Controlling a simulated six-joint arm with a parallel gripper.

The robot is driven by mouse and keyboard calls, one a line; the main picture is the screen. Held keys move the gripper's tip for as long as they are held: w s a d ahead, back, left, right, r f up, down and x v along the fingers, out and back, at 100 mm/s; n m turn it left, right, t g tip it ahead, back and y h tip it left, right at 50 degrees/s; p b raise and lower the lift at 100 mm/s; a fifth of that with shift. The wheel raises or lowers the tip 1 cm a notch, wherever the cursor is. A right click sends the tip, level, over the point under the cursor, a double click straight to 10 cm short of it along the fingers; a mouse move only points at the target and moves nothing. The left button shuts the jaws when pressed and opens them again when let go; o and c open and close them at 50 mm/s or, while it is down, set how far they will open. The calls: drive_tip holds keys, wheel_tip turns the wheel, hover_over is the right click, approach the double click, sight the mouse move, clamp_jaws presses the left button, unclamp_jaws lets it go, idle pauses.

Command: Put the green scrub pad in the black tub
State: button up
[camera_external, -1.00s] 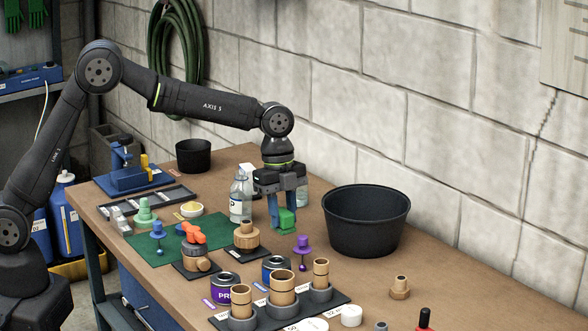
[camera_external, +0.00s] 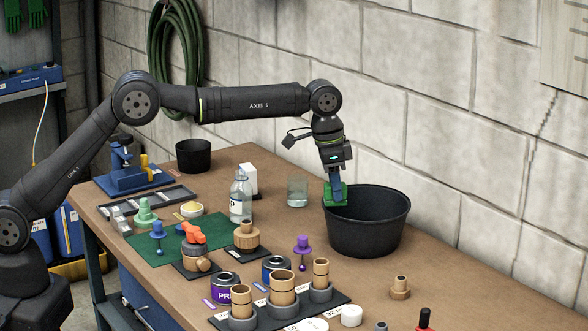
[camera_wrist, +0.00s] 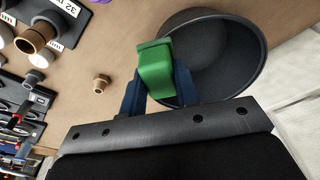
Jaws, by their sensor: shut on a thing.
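The green scrub pad (camera_external: 335,195) is held between the blue fingers of my gripper (camera_external: 336,188). In the wrist view the green pad (camera_wrist: 156,68) sits between the two fingertips (camera_wrist: 158,82), which are shut on it. The large black tub (camera_external: 368,235) stands on the bench near the wall. My gripper is at the tub's left rim in the external view, with the pad at about rim height. In the wrist view the pad overlaps the left part of the tub's opening (camera_wrist: 215,60). The exact height of the pad over the rim is hard to tell.
A clear glass (camera_external: 297,190) and a spray bottle (camera_external: 240,196) stand left of the tub. A purple-topped piece (camera_external: 303,245), a black rack of pipe fittings (camera_external: 281,295) and a brass fitting (camera_external: 400,288) are in front. A smaller black pot (camera_external: 193,156) stands at the back left.

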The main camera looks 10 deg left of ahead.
sight(347, 219)
drive_tip(key=w+d+n, duration=0.2)
drive_tip(key=w+n, duration=0.2)
drive_tip(key=n, duration=0.2)
drive_tip(key=shift+t+y, duration=0.3)
drive_tip(key=shift+t, duration=0.1)
drive_tip(key=f, duration=0.9)
drive_tip(key=shift+s+d+f, duration=0.15)
drive_tip(key=shift+s+d, duration=0.05)
drive_tip(key=shift+f, duration=0.3)
drive_tip(key=shift+f, duration=0.1)
drive_tip(key=o, duration=0.9)
drive_tip(key=shift+f, duration=0.1)
drive_tip(key=shift+o, duration=0.2)
wheel_tip(347, 219, up, 13)
drive_tip(key=s+a, duration=0.1)
